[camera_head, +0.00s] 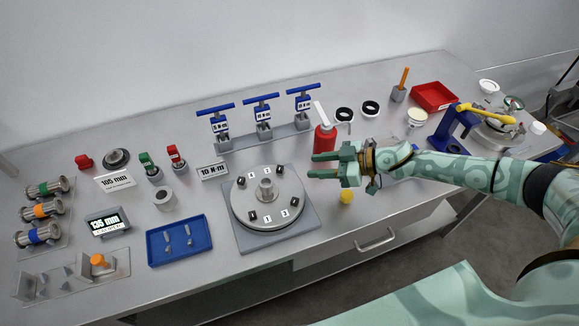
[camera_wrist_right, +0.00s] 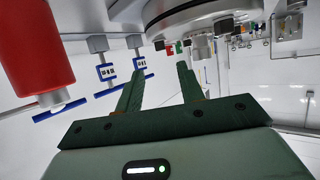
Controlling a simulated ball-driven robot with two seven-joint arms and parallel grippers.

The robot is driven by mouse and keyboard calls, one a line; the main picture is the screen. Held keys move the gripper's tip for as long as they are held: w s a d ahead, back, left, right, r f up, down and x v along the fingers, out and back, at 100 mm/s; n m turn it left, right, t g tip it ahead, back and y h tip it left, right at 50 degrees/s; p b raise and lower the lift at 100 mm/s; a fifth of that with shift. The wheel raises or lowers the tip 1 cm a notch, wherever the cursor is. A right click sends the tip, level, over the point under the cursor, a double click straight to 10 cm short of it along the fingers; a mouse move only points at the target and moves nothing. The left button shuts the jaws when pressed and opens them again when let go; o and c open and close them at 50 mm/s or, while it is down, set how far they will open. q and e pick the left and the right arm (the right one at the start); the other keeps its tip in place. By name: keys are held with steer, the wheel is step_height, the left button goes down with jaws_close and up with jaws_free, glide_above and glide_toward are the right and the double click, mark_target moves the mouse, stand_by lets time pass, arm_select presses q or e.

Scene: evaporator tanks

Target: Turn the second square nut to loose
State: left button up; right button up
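A round grey flange (camera_head: 242,208) lies on a square plate (camera_head: 306,238) at the middle of the bench. Several dark square nuts stand around its rim, including a front left nut (camera_head: 253,217), a front right nut (camera_head: 295,203), a back left nut (camera_head: 241,182) and a back right nut (camera_head: 280,170). Small number labels sit beside them; I cannot read surely which is the second. My right gripper (camera_head: 316,166) is open and empty, right of the flange and apart from the nuts. The right wrist view shows its spread fingers (camera_wrist_right: 161,78) and the flange (camera_wrist_right: 190,10), upside down. My left gripper is not in view.
A red bottle (camera_head: 325,140) stands just behind my right gripper. Blue-handled tools (camera_head: 262,110) stand on a rack behind the flange. A blue tray (camera_head: 165,258) lies to its left, and a yellow object (camera_head: 347,196) is to its right. Bare bench lies near the front edge.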

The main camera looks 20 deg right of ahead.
mark_target(283, 168)
steer(key=b+x, duration=0.1)
steer(key=x, duration=0.7)
steer(key=shift+w+a+f, duration=0.15)
steer(key=shift+w+a, duration=0.05)
steer(key=shift+a, duration=0.15)
jaws_close()
